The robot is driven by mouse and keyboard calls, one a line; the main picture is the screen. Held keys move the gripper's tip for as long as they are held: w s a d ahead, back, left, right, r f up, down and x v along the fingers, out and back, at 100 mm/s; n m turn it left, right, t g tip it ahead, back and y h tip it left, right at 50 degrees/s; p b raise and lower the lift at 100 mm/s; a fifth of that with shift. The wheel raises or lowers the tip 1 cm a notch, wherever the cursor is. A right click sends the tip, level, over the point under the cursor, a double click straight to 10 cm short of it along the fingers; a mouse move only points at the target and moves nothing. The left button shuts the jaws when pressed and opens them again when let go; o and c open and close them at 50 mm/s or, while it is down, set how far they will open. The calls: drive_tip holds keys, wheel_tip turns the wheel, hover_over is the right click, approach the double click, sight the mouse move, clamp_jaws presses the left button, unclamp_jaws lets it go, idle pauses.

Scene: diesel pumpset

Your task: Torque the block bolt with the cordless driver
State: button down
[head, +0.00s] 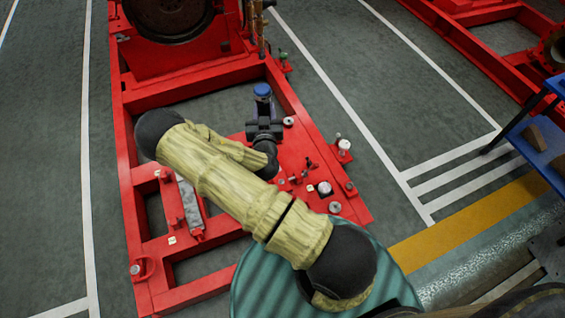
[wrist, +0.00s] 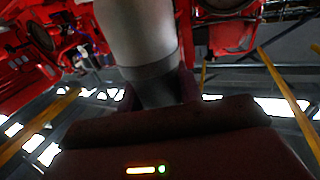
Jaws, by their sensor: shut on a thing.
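My gripper (head: 265,130) is over the red skid frame (head: 124,190), at the end of my sleeved arm. It is shut on the cordless driver (head: 263,90), whose blue end stands up beyond the jaws. In the wrist view the held driver (wrist: 140,35) is a pale grey cylinder with a darker band, between the fingers of my gripper (wrist: 158,95). The driver's working tip cannot be made out. A grey block (head: 189,205) lies on the frame left of my forearm. I cannot tell which small fitting is the block bolt; my arm hides part of the frame.
Several small fittings, including a white-topped one (head: 324,188), stand on the red plate at right. A large dark wheel (head: 168,12) is at the frame's far end. A blue shelf (head: 545,150) stands at the right edge. Open floor (head: 350,80) lies right of the frame.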

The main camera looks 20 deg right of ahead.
drive_tip(key=d+f+m+g+h+b, duration=0.1)
drive_tip(key=d+f+b, duration=0.1)
drive_tip(key=f+b, duration=0.8)
drive_tip(key=w+d+f+m+g+h+b, duration=0.1)
drive_tip(key=d+f+h+b, duration=0.1)
drive_tip(key=f+b, duration=0.9)
drive_tip(key=w+d+f+m+g+h+b, duration=0.1)
drive_tip(key=d+f+h+b, duration=0.1)
drive_tip(key=f+b, duration=0.9)
drive_tip(key=d+b, duration=0.1)
drive_tip(key=b, duration=0.5)
drive_tip(key=shift+w+d+m+b, duration=0.2)
drive_tip(key=shift+w+m+b, duration=0.05)
drive_tip(key=shift+m+b, duration=0.15)
wheel_tip(320, 180, down, 5)
drive_tip(key=b, duration=0.2)
drive_tip(key=shift+r+b, duration=0.15)
drive_tip(key=shift+b, duration=0.2)
drive_tip(key=shift+r, duration=0.1)
drive_tip(key=shift+s+f, duration=0.1)
drive_tip(key=shift+f, duration=0.7)
idle(1.8)
